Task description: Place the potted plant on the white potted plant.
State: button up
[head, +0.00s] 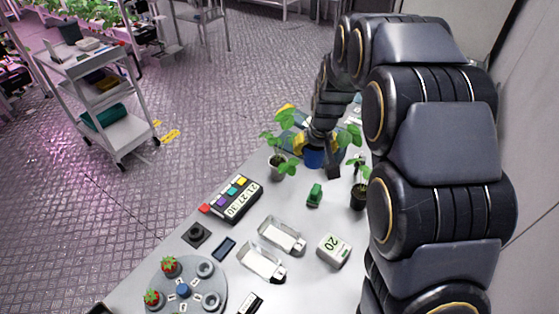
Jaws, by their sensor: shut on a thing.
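My gripper (322,160) is at the far part of the table, seen from behind and above. It is shut around a blue pot (313,158), of which only part shows. Green leaves show around the wrist, and I cannot tell which belong to the blue pot. A white potted plant (283,169) with broad green leaves stands upright just left of the gripper. Another potted plant, in a dark pot (358,197), stands to the right, near my arm.
A cart (120,130) stands beyond the table.

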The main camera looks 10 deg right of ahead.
jog(key=a+n, duration=0.2)
jog(key=a, duration=0.4)
send_over(276, 156)
jog(key=s, duration=0.2)
jog(key=shift+y, duration=0.3)
jog(key=f, duration=0.8)
jog(key=shift+w+d+f, duration=0.1)
jog(key=shift+w+f, duration=0.15)
jog(key=shift+f, duration=1.8)
jog(key=o, duration=1.3)
jog(key=shift+f, duration=0.1)
